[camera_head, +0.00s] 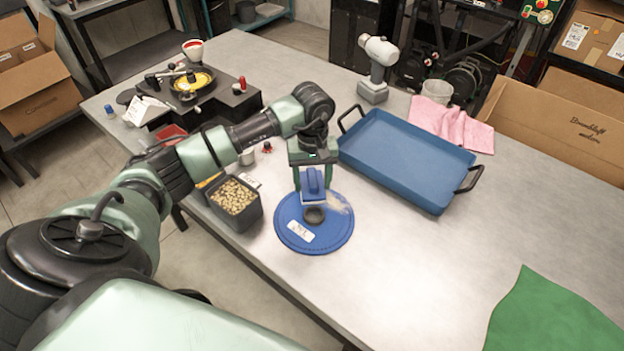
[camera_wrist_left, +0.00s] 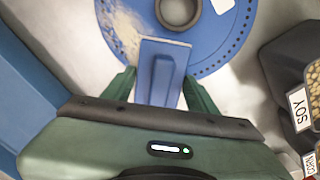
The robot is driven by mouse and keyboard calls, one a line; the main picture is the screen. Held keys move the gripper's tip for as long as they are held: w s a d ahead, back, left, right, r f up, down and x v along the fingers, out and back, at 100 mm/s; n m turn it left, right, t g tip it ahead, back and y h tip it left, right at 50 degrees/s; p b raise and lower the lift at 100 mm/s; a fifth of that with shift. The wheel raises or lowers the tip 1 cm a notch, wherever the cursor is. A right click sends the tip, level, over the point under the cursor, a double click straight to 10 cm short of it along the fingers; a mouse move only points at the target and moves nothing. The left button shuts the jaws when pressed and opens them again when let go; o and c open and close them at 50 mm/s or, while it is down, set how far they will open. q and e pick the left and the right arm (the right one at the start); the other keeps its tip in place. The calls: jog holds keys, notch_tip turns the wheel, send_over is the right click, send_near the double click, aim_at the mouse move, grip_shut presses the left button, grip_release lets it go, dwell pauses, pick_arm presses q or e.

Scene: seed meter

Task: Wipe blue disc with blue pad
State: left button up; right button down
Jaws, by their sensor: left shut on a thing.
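The blue disc (camera_head: 330,236) lies flat on the grey table, with a dark ring at its middle and a white label towards its front. It also shows in the left wrist view (camera_wrist_left: 218,68). A pale dusty patch lies on the disc's far right part in the head view. My left gripper (camera_head: 313,180) is shut on the blue pad (camera_head: 313,186), above the far part of the disc. The pad also shows between the green fingers in the left wrist view (camera_wrist_left: 161,75). I cannot tell whether the pad touches the disc. My right gripper is not in view.
A black bin of seeds (camera_head: 236,205) stands left of the disc. A blue tray (camera_head: 425,195) with black handles is at its right. A pink cloth (camera_head: 452,124) and a grey drill (camera_head: 378,66) are behind. A green mat (camera_head: 550,315) lies front right.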

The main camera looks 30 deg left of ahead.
aim_at(324, 192)
pick_arm(q)
jog(key=shift+s+d+r, duration=0.1)
jog(key=shift+s+d, duration=0.1)
jog(key=shift+d, duration=1.75)
jog(key=shift+s+d+b, duration=0.2)
jog(key=shift+d+b, duration=0.25)
jog(key=shift+d, duration=1.5)
jog(key=shift+s+d+b, duration=0.2)
jog(key=shift+d+b, duration=0.15)
jog(key=shift+d, duration=1.7)
jog(key=shift+f+b, duration=0.3)
jog(key=shift+b, duration=0.2)
jog(key=shift+w+a+r+b, duration=0.15)
jog(key=shift+a+b, duration=0.7)
jog(key=shift+a, duration=1.2)
jog(key=shift+w+a+r+b, duration=0.1)
jog(key=shift+w+a+b, duration=0.15)
jog(key=shift+a+b, duration=1.2)
jog(key=a, duration=0.2)
jog(key=shift+w+a+f, duration=0.1)
jog(key=shift+a+f, duration=0.05)
jog(key=shift+a, duration=1.35)
